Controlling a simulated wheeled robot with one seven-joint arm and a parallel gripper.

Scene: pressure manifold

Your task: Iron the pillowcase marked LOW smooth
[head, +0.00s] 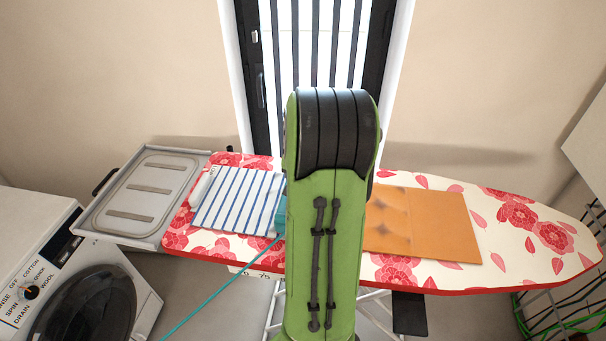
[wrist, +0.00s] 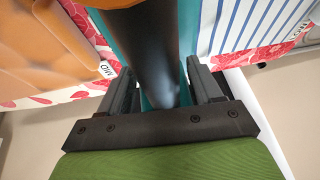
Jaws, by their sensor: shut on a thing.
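The blue-and-white striped pillowcase (head: 236,200) lies on the left part of the ironing board (head: 540,225); it looks mostly flat. An orange pillowcase (head: 445,228) lies to the right, with dark puckers on its left half. Both have small tags in the wrist view; the striped one's tag (wrist: 299,30) seems to read LOW, the orange one's (wrist: 107,71) seems to read MID. My gripper (wrist: 160,88) is shut on the black handle of a teal iron (wrist: 190,28), between the two pillowcases. In the head view my arm hides most of the iron (head: 281,217). Sole contact is hidden.
A teal cord (head: 222,287) runs from the iron to the lower left. A grey metal tray-like stand (head: 145,195) adjoins the board's left end. A washing machine (head: 75,270) stands at front left. A wire rack (head: 565,305) is at right. The board's right end is bare.

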